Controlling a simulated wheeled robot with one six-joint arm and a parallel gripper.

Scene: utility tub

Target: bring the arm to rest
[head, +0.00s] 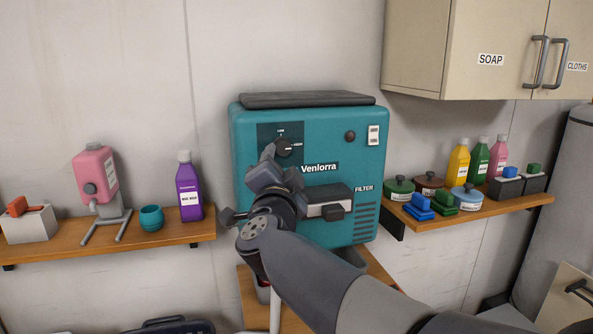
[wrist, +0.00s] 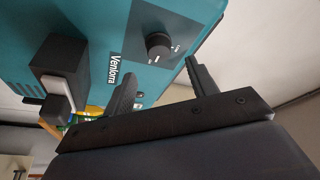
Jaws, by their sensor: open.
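My gripper (head: 248,184) is in front of the teal Venlorra machine (head: 330,222), on its left side, with its two fingers spread apart. In the head view its upper finger overlaps the left edge of the black dial (head: 284,147). In the wrist view the open gripper (wrist: 162,82) has nothing between its fingers. The dial (wrist: 158,46) shows beyond the fingertips, apart from them. My arm is stretched forward from the lower right and hides the machine's lower front and part of the stand below.
A handle block (head: 330,203) juts from the machine's front, just right of my gripper. The left shelf (head: 110,242) holds a purple bottle (head: 189,190) and a teal cup (head: 151,218). The right shelf (head: 470,212) holds pots and bottles. A wall cabinet (head: 450,50) hangs above it.

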